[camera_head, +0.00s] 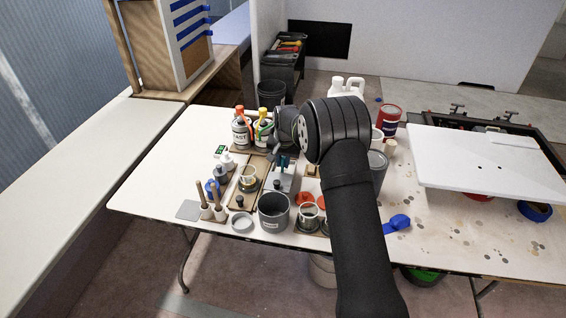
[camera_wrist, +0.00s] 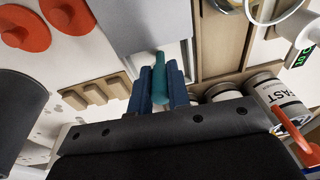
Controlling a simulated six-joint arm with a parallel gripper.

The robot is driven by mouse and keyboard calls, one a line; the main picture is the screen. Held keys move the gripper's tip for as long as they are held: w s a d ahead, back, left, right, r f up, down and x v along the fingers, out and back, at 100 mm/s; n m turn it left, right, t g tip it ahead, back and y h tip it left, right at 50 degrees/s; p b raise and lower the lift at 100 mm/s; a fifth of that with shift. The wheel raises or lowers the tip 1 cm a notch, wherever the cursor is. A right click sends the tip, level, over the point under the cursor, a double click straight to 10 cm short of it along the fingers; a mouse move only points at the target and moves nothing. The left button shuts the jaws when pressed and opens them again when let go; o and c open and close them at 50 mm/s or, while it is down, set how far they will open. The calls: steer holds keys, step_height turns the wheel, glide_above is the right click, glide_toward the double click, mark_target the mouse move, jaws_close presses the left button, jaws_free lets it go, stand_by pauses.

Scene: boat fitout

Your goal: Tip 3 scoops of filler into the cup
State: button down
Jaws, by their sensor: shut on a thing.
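My gripper (camera_wrist: 163,84) is shut on a teal handle (camera_wrist: 160,80), which stands between its two blue fingers in the wrist view. In the head view my gripper (camera_head: 283,160) is above a light grey box (camera_head: 281,184), left of the table's middle. The handle's far end lies against this box in the wrist view; a scoop bowl cannot be made out. A clear cup (camera_head: 247,174) stands on a wooden board left of the box, and a clear rim (camera_wrist: 290,12) shows at the wrist view's top right. The filler itself cannot be made out.
Bottles (camera_head: 242,133) stand behind the board. A grey tub (camera_head: 273,216) and orange discs (camera_head: 303,198) are in front. Another grey tub (camera_head: 378,165) stands right of my arm. A small green display (camera_head: 219,151) is at the left. A white panel (camera_head: 485,160) covers the right side.

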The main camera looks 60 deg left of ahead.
steer(key=shift+r, duration=4.15)
